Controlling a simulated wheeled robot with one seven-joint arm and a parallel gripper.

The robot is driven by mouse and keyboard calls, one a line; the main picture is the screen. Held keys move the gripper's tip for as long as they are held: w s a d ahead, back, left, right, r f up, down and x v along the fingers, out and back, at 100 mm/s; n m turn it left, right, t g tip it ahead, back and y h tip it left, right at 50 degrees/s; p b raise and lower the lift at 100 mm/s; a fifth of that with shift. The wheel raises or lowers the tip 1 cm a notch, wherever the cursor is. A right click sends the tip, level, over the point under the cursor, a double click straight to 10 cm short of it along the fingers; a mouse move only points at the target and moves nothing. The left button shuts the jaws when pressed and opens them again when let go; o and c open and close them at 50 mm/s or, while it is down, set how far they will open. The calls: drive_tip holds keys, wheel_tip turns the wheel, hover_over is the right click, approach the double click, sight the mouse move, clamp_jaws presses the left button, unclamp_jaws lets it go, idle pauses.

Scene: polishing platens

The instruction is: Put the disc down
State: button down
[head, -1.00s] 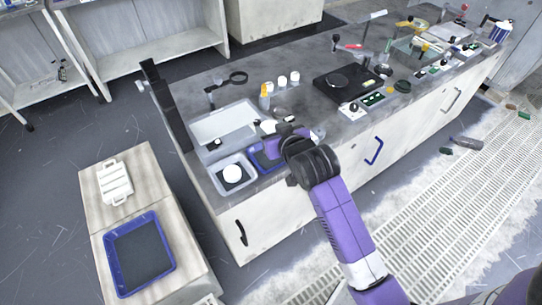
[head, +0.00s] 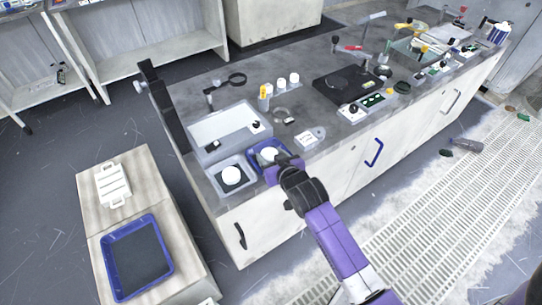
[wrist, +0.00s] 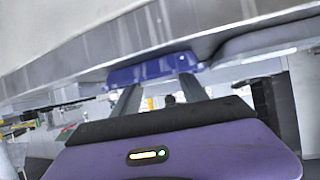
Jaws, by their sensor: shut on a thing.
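The white disc (head: 269,153) shows in the head view at the blue tray (head: 254,163) on the bench's front edge. My gripper (head: 277,159) reaches in from the front right and is shut on the disc at its near side. I cannot tell whether the disc touches the tray floor. In the wrist view my two fingers (wrist: 158,90) run towards the blue tray's wall (wrist: 150,70); their tips and the disc are hidden there.
A grey tray (head: 222,188) with another white round piece (head: 231,175) stands just left. A large pale tray (head: 218,128) lies behind. A small white labelled unit (head: 309,138) is to the right. A side table holds a blue-rimmed tray (head: 112,245).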

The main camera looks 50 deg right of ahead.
drive_tip(key=shift+f, duration=0.15)
drive_tip(key=c, duration=0.9)
unclamp_jaws()
